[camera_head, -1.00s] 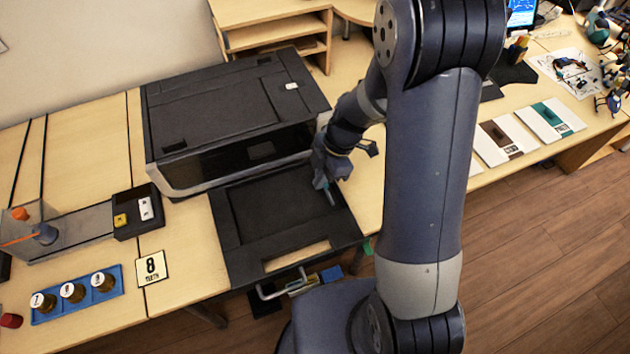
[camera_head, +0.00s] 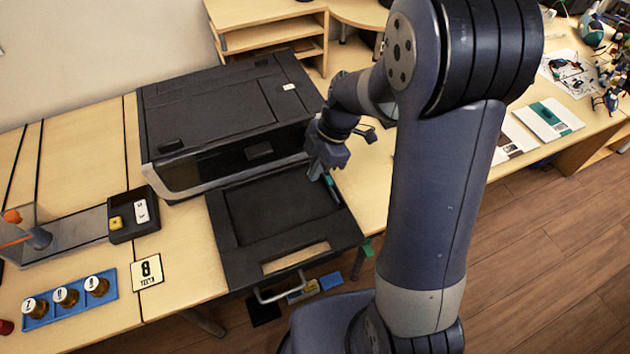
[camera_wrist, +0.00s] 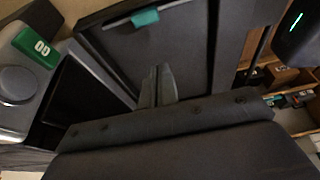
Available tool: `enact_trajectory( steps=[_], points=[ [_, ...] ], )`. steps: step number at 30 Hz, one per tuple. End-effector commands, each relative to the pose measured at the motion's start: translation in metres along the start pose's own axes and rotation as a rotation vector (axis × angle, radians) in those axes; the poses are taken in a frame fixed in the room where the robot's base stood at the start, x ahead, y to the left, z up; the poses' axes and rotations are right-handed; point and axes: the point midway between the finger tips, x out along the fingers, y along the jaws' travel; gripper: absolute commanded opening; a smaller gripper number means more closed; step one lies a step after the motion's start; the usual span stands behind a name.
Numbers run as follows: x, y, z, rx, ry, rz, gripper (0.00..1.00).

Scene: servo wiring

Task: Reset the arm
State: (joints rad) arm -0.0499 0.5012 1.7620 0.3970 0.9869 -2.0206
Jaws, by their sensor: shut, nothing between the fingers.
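My arm stretches over the table from the right side of the head view. My gripper (camera_head: 331,186) hangs over the right part of a black open tray (camera_head: 230,235) in front of the black machine (camera_head: 215,105). In the wrist view my gripper (camera_wrist: 158,70) has its two fingers close together, pointing toward the dark tray panel, with nothing between them. A teal piece (camera_wrist: 145,17) shows on a grey bar beyond the fingertips. I cannot tell whether the fingers touch the tray.
At the left are a blue tray (camera_head: 28,321) with several round-capped pieces, a card marked 8 (camera_head: 147,273), and a black box (camera_head: 120,232) with yellow and white pieces. A metal handle (camera_head: 280,290) juts from the tray front. Booklets (camera_head: 549,119) lie at the right.

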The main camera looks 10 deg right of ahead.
Motion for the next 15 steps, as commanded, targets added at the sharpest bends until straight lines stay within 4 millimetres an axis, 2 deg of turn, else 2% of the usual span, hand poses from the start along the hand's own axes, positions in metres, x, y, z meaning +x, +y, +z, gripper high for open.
enact_trajectory(
  steps=[1, 6, 10, 15],
  points=[
    [-0.012, 0.001, 0.0, 0.0, -0.001, 0.005, 0.0],
    [-0.04, 0.0, 0.0, 0.0, -0.001, 0.002, 0.0],
    [-0.051, 0.0, 0.0, 0.0, 0.0, 0.001, 0.0],
    [-0.054, -0.001, 0.0, 0.0, 0.0, -0.002, 0.0]
  ],
)
